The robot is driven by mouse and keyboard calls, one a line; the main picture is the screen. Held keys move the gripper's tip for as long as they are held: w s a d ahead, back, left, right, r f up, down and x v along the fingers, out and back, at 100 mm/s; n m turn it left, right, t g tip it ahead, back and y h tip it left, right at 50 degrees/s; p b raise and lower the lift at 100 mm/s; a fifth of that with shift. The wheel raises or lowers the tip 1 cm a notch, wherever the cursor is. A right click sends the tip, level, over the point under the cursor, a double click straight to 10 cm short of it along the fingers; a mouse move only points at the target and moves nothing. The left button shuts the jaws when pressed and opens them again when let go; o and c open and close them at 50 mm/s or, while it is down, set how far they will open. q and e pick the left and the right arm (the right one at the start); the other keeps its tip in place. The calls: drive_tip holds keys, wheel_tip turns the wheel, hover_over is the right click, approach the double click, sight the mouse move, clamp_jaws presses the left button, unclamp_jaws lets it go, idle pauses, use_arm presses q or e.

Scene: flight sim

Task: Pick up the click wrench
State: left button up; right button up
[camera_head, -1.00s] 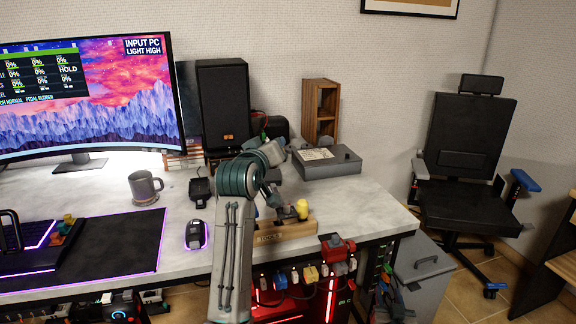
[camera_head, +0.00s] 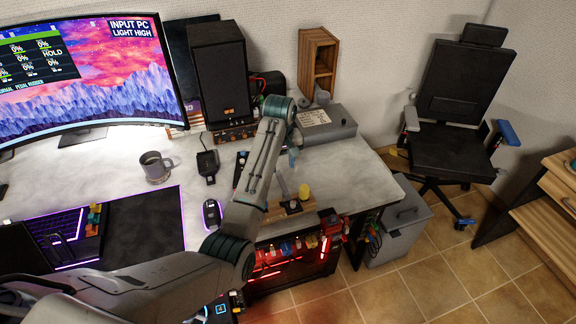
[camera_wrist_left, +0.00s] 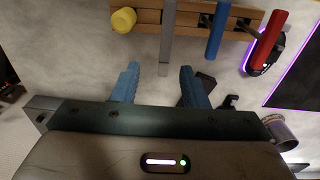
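A wooden tool rack (camera_head: 270,215) stands at the desk's front edge and holds several upright tools. In the left wrist view, the rack (camera_wrist_left: 288,26) holds a yellow-topped tool (camera_wrist_left: 123,20), a flat silver-grey bar (camera_wrist_left: 166,35), a blue-handled tool (camera_wrist_left: 217,32) and a red-handled tool (camera_wrist_left: 267,42). I cannot tell for certain which is the click wrench. My left gripper (camera_head: 293,157) is above and behind the rack. In the wrist view its blue fingers (camera_wrist_left: 160,72) are apart and empty, with the silver-grey bar's end in the gap between them. My right gripper is not in view.
A grey mug (camera_head: 155,167), a mouse (camera_head: 211,213) and a black speaker (camera_head: 220,75) are on the desk (camera_head: 365,185). A grey case (camera_head: 325,125) lies behind the gripper. The desk's right end is clear. An office chair (camera_head: 455,120) stands at right.

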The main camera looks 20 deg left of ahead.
sight(282, 182)
use_arm(q)
drive_tip(key=shift+s+a+r, duration=0.1)
drive_tip(key=shift+s+r, duration=0.1)
drive_tip(key=shift+r, duration=0.05)
drive_tip(key=shift+s+f+g+p, duration=0.1)
drive_tip(key=shift+f+g+p, duration=0.2)
wheel_tip(282, 182, down, 5)
drive_tip(key=shift+r+p, duration=0.15)
drive_tip(key=shift+p, duration=0.35)
drive_tip(key=f+p, duration=0.1)
drive_tip(key=f, duration=0.1)
drive_tip(key=f+p, duration=0.1)
drive_tip(key=f, duration=0.1)
drive_tip(key=shift+s+d+f, duration=0.2)
drive_tip(key=shift+f, duration=0.7)
clamp_jaws()
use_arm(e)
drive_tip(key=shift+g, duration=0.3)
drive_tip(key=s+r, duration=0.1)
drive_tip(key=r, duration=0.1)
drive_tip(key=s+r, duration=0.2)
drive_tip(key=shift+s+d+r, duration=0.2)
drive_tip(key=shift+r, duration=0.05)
